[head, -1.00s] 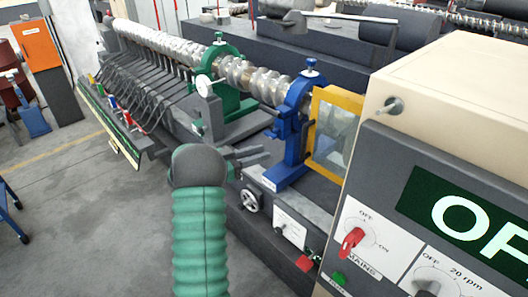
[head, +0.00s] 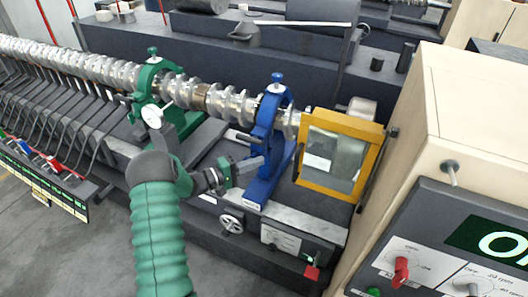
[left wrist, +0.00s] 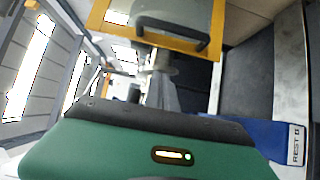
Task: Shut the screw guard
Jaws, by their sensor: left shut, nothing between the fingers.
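The screw guard (head: 336,153) is a clear panel in a yellow frame, standing upright at the right end of the machine in the head view. In the left wrist view its yellow frame (left wrist: 140,36) crosses the top, with a dark handle (left wrist: 185,45) on it. My left gripper (head: 262,163) is shut and empty, left of the guard and apart from it, in front of the blue rest (head: 266,143). The long metal screw (head: 205,97) runs through the green and blue rests and ends near the guard. My right gripper is out of view.
The green rest (head: 150,85) with a round dial stands left of my gripper. A beige cabinet (head: 465,105) with a dark control panel and red switch stands right of the guard. A handwheel (head: 231,224) and a red tag (head: 312,271) are on the machine's front.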

